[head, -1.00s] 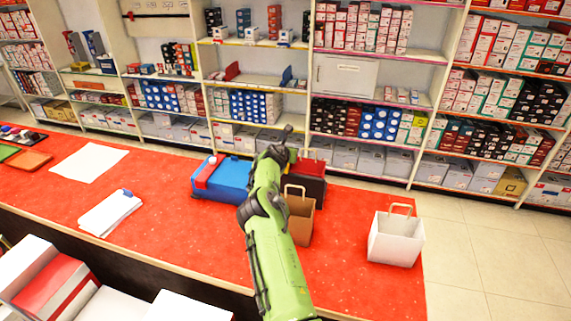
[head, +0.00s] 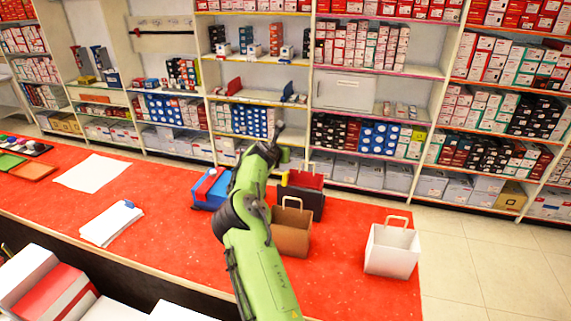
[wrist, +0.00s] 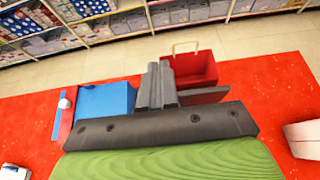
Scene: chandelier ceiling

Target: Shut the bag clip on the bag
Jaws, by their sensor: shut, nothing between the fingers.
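A red and black bag (head: 305,197) stands on the red counter, with a brown paper bag (head: 291,236) in front of it and a white paper bag (head: 391,250) to the right. In the wrist view the red bag (wrist: 197,68) shows a tan handle and lies just beyond and right of my gripper (wrist: 158,70). My gripper's grey fingers are together and empty. Whether they touch the bag I cannot tell.
A blue box (head: 212,188) with a red strip stands left of the bags, partly behind my arm. Papers (head: 111,223) lie further left on the counter (head: 170,225). Stocked shelves (head: 365,100) stand beyond it. The counter between the bags and the white bag is clear.

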